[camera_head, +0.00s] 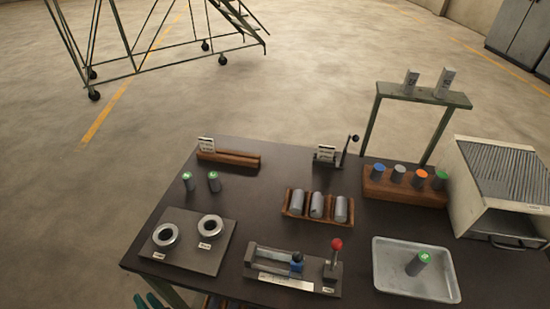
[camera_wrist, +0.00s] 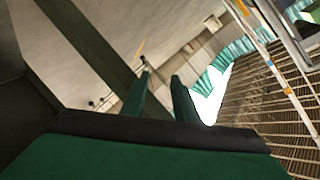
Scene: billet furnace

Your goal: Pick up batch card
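A small white card with dark print (camera_head: 206,144) stands upright at the left end of a long wooden block (camera_head: 235,159) at the back left of the table; it looks like the batch card, but its print is too small to read. A similar white card (camera_head: 326,153) stands on a small dark device with a black-knobbed lever, further right. My gripper (camera_wrist: 160,92) shows in the wrist view as two green fingers with a gap and nothing between them. It points away from the tabletop objects; no card shows there.
The dark table (camera_head: 262,185) holds a plate with two rings (camera_head: 188,240), a red-knobbed fixture (camera_head: 295,270), a tray of cylinders (camera_head: 317,206), a metal tray (camera_head: 414,292) and a furnace box (camera_head: 500,185). Two green-topped cylinders stand in front of the wooden block.

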